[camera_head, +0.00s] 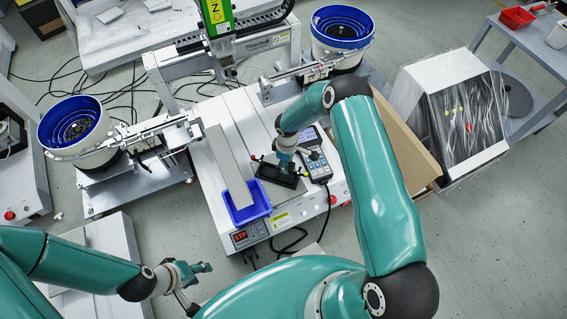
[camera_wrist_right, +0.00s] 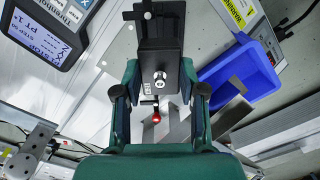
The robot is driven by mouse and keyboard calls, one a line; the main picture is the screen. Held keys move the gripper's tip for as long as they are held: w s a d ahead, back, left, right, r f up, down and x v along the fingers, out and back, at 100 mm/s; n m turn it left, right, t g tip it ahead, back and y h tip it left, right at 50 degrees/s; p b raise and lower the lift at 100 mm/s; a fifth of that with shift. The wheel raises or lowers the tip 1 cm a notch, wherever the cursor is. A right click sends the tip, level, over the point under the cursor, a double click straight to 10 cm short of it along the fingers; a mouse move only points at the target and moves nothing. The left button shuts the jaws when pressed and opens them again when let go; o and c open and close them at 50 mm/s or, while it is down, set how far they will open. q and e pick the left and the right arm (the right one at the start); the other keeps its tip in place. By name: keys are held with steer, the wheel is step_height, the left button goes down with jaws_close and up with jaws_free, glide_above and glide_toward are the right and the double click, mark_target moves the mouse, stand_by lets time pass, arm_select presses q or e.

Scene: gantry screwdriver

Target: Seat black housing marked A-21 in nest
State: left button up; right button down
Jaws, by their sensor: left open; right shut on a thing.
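My right gripper (camera_head: 284,157) is over the worktable of the screwdriving machine, at the black fixture that looks like the nest (camera_head: 278,177). In the right wrist view its two fingers (camera_wrist_right: 159,101) are shut on the black housing (camera_wrist_right: 155,60), which has a silver round part and a small white label, too small to read. A black part with a metal clamp (camera_wrist_right: 148,12) shows beyond it. I cannot tell whether the housing sits fully in the nest. My left gripper (camera_head: 198,281) is open and empty at the lower left, away from the machine.
A blue bin (camera_head: 250,207) stands left of the nest, beside a long grey plate (camera_head: 230,160). A handheld control panel (camera_head: 316,158) lies close on the right. A red-knobbed clamp (camera_wrist_right: 156,117) is near the fingers. Bowl feeders (camera_head: 342,28) flank the machine.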

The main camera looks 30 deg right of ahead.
step_height(320, 180, down, 5)
steer(key=shift+f+b, duration=0.1)
steer(key=shift+b, duration=1.05)
steer(key=shift+f+b, duration=0.15)
steer(key=shift+b, duration=0.25)
steer(key=shift+r, duration=0.2)
